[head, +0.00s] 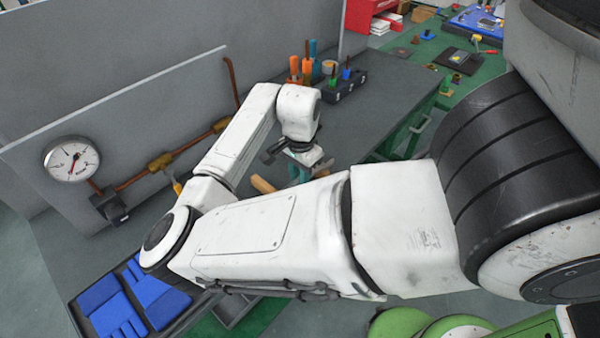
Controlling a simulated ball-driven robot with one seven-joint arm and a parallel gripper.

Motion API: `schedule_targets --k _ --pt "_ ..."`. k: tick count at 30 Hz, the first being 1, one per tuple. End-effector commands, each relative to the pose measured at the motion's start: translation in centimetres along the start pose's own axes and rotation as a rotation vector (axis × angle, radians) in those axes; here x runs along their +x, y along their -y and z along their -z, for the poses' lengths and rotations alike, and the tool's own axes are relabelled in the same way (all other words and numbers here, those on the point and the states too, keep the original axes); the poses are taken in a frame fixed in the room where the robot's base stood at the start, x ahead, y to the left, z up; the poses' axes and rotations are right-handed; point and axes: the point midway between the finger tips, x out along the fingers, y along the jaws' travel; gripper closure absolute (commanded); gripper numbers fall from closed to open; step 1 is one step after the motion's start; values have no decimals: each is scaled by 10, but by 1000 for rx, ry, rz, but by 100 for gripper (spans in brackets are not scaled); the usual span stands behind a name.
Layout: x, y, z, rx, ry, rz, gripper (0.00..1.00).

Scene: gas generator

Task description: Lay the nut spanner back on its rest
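My gripper (297,158) is at the end of my white arm, over the grey workbench (375,88). Its fingers are small and partly hidden by my own arm, so I cannot tell whether they are open or shut. I cannot make out the nut spanner or its rest. A small light-brown piece (262,185) shows just left of and below my gripper, partly covered by my forearm. A teal-green piece (297,173) shows right under the gripper; I cannot tell what it is.
A pressure gauge (71,158) and copper pipe (140,178) run along the back panel. A dark holder (345,86) with coloured-handled tools stands behind my gripper. Blue gloves (110,305) lie in a tray at the front left. The bench right of the holder looks clear.

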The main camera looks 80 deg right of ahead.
Motion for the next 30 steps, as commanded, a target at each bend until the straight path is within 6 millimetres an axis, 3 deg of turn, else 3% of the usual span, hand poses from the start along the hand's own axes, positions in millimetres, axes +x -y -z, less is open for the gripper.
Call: schedule_targets --k 9,19,23,30 --pt "0 0 0 0 0 0 44" --pt "-4 0 0 1 -1 1 44" --pt "-20 0 0 1 -2 1 44" --pt "-67 1 1 2 -2 3 44"
